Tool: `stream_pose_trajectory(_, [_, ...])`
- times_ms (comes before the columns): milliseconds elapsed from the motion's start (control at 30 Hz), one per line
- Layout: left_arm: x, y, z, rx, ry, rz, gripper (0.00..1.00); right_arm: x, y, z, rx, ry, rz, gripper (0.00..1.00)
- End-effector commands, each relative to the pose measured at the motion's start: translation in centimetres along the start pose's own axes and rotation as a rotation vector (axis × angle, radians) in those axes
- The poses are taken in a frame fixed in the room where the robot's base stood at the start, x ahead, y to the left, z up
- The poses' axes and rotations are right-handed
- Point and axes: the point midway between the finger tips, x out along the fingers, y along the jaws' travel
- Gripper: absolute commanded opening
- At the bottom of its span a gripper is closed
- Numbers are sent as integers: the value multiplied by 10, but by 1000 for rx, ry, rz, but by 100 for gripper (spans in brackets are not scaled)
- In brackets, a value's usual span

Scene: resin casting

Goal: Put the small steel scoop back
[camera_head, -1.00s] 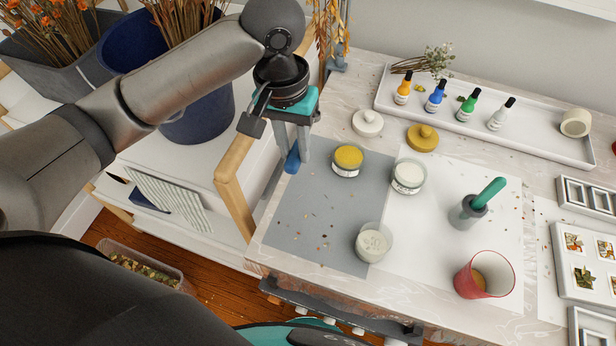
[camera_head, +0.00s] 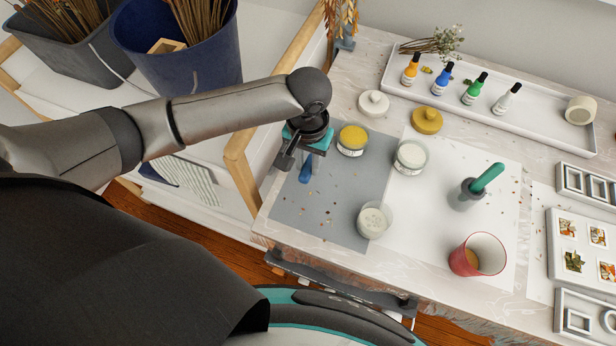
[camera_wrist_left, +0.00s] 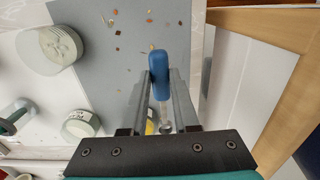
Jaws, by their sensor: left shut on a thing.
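My left gripper (camera_head: 306,164) is over the left end of the grey mat (camera_head: 322,211), near the yellow jar. It is shut on a small tool with a blue handle, which I take to be the steel scoop (camera_head: 305,173). In the left wrist view, the blue handle (camera_wrist_left: 159,75) lies between the fingers, with a thin shiny shaft and small rounded metal end towards the palm. In the head view most of it is hidden by the gripper. I cannot tell whether it touches the mat. My right gripper is not in view.
A yellow-filled jar (camera_head: 352,140), a white-filled jar (camera_head: 410,157) and a clear jar (camera_head: 374,220) stand nearby. A grey holder (camera_head: 468,194) with a teal-handled tool and a red cup (camera_head: 477,254) stand right. A wooden rail (camera_head: 245,182) borders the table's left side.

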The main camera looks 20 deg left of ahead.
Motion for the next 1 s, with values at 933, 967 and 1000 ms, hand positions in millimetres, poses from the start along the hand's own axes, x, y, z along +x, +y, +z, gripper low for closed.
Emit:
stream_pose_trajectory(933, [70, 1, 0, 0, 0, 1, 0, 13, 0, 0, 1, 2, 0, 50])
stream_pose_trajectory(967, [70, 1, 0, 0, 1, 1, 31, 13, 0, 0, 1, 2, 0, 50])
stream_pose_trajectory(1000, [69, 1, 0, 0, 1, 1, 35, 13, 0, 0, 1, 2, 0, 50])
